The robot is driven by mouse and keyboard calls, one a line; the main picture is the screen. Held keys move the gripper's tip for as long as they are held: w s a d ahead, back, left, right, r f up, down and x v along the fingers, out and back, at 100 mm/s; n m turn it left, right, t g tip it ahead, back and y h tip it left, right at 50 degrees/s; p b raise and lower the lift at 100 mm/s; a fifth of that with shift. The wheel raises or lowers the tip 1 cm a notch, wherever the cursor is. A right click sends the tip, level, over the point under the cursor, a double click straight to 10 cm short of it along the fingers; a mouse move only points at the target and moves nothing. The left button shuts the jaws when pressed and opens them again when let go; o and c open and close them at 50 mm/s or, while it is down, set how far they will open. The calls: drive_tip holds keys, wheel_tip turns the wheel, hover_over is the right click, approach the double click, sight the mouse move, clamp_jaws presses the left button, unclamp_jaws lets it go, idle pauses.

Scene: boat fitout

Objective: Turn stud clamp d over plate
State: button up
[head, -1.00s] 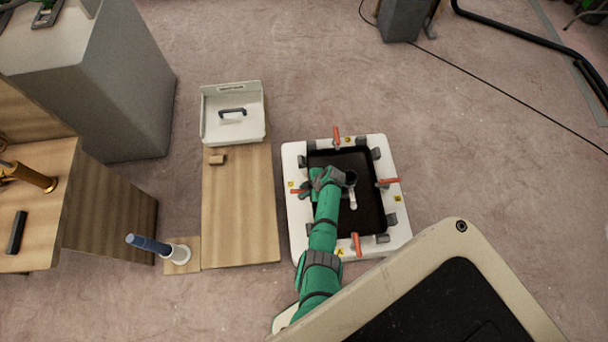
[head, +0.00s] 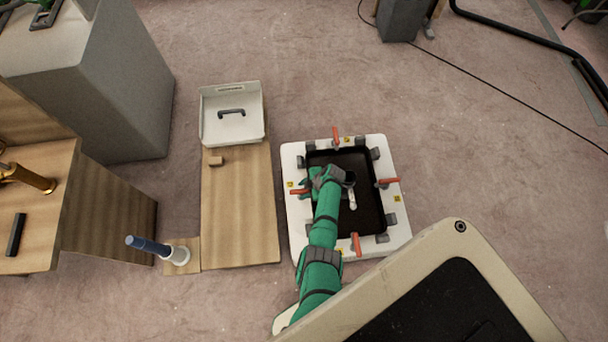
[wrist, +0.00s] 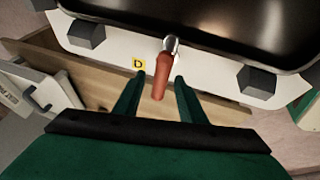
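Stud clamp d is a red-orange handle on a metal stud (wrist: 162,76), beside the yellow D label (wrist: 139,64) on the white frame (wrist: 112,47). In the head view clamp d (head: 299,192) is at the frame's left side, pointing left, outward from the dark plate (head: 362,208). My gripper (wrist: 160,82) is open, with one green finger on each side of the handle and a gap visible on both sides. In the head view my arm covers part of the plate and hides the fingertips.
Three other red clamps stand around the frame, at the top (head: 336,139), right (head: 388,182) and bottom (head: 356,243). Grey blocks (wrist: 87,34) line the plate's edge. A wooden board (head: 240,215) with a white tray (head: 206,120) lies to the left.

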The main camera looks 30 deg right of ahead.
drive_tip(key=v, duration=1)
drive_tip(key=shift+r, duration=0.35)
drive_tip(key=shift+s, duration=0.2)
drive_tip(key=s+a+r+m+t+h, duration=0.25)
drive_tip(key=s+a+m+h, duration=0.35)
drive_tip(key=s+a, duration=0.65)
drive_tip(key=s+a+r+m+t+y, duration=0.1)
drive_tip(key=a+r, duration=0.4)
drive_tip(key=r, duration=0.6)
drive_tip(key=s+a+r+m+t+y, duration=0.1)
drive_tip(key=s+a+r+m+t, duration=0.3)
drive_tip(key=r, duration=0.8)
drive_tip(key=s+a+r+m+t, duration=0.2)
drive_tip(key=s+a+r+t, duration=0.2)
drive_tip(key=r, duration=0.7)
drive_tip(key=s+a, duration=0.1)
drive_tip(key=a, duration=0.1)
drive_tip(key=shift+s+a+r+y, duration=0.2)
drive_tip(key=shift+a+y, duration=0.05)
drive_tip(key=shift+y, duration=0.15)
